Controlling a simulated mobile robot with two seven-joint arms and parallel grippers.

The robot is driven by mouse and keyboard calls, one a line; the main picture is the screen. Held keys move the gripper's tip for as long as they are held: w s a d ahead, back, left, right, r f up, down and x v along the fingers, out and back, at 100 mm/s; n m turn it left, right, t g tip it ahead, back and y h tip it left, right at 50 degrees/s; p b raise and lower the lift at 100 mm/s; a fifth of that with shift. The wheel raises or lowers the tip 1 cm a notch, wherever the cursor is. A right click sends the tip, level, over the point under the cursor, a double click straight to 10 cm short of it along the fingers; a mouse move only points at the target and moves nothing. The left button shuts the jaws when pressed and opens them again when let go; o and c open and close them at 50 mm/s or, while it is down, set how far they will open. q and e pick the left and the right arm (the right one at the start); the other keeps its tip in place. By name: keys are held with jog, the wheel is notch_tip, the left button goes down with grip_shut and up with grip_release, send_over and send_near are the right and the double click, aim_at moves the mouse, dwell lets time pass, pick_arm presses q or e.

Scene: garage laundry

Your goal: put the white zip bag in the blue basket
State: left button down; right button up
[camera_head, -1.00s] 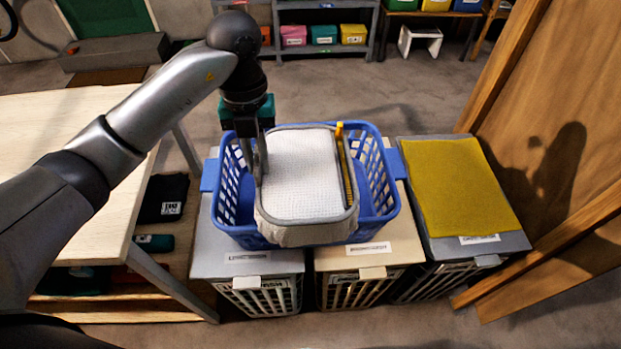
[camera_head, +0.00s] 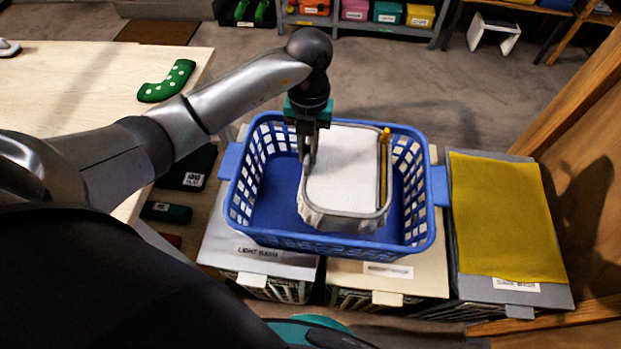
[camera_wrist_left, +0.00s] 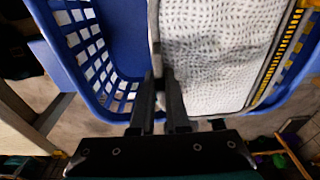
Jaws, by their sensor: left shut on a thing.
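The white zip bag (camera_head: 345,180) has a grey rim and a yellow zip along its right side. It is inside the outline of the blue basket (camera_head: 268,237) in the head view; whether it touches the basket floor I cannot tell. My left gripper (camera_head: 308,158) is shut on the bag's left edge. In the left wrist view the gripper (camera_wrist_left: 160,90) pinches the rim of the bag (camera_wrist_left: 215,50), with the basket wall (camera_wrist_left: 85,60) to the left. My right gripper is not in view.
The basket stands on lidded hampers, one labelled light (camera_head: 262,262). A yellow cloth (camera_head: 505,215) lies on the hamper at right, beside a wooden door (camera_head: 590,130). A wooden table (camera_head: 70,90) at left holds a green spotted sock-shaped thing (camera_head: 167,81).

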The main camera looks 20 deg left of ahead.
pick_arm(q)
notch_tip(320, 180, down, 6)
jog(key=shift+r+b, duration=0.1)
jog(key=shift+b, duration=0.45)
jog(key=shift+f+b, duration=0.5)
jog(key=shift+f, duration=1.4)
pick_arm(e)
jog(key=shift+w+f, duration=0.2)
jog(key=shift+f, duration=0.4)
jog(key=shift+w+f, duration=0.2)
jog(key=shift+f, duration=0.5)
pick_arm(q)
jog(key=c, duration=0.9)
grip_release()
jog(key=shift+f, duration=0.1)
jog(key=r+p, duration=0.1)
jog(key=r, duration=0.3)
jog(key=w+r, duration=0.1)
jog(key=r, duration=0.3)
jog(key=r+p, duration=0.1)
jog(key=r, duration=0.3)
jog(key=shift+w+a+r+p, duration=0.1)
jog(key=shift+w+a+p, duration=0.1)
jog(key=shift+p, duration=0.1)
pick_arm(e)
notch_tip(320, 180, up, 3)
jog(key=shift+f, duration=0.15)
